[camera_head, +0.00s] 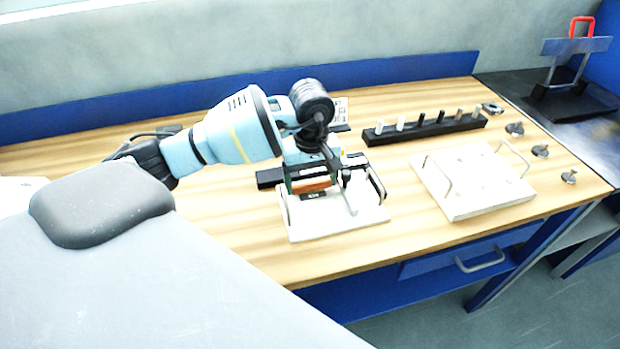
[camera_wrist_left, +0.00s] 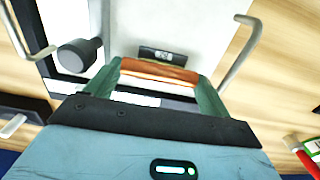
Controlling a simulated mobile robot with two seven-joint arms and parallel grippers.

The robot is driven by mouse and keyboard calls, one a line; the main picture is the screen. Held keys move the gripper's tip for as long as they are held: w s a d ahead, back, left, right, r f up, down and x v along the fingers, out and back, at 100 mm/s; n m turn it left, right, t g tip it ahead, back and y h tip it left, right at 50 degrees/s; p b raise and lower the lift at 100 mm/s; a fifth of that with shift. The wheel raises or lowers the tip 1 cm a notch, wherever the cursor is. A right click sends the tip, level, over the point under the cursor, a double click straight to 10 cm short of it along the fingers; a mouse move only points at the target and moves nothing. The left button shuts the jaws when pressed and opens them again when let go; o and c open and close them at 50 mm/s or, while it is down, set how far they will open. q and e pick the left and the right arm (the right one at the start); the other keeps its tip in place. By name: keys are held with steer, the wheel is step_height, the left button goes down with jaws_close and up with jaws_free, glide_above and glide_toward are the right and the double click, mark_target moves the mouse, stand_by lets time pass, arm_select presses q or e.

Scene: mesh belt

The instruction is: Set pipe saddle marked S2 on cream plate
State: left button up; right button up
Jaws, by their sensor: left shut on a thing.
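My left gripper (camera_head: 313,185) is shut on a copper-brown piece, which looks like the pipe saddle (camera_wrist_left: 158,72), in the left wrist view. It is low over a pale plate with wire handles (camera_head: 345,225), which also shows in the left wrist view (camera_wrist_left: 200,25). A small dark label (camera_wrist_left: 163,55) shows just beyond the saddle; its marking is too small to read surely. I cannot tell whether the saddle touches the plate. A second pale, cream-looking plate with handles (camera_head: 470,200) lies to the right. My right gripper is not in view.
A black rack (camera_head: 425,130) with several short pegs stands behind the plates. Several small metal parts (camera_head: 540,151) lie along the bench's right side. A stand with a red handle (camera_head: 575,60) is at the far right. Bare wood lies between the plates.

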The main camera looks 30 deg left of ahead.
mark_target(311, 183)
arm_select(q)
steer(key=shift+f, duration=0.15)
steer(key=o, duration=0.8)
step_height(311, 183, up, 12)
steer(key=shift+r, duration=0.15)
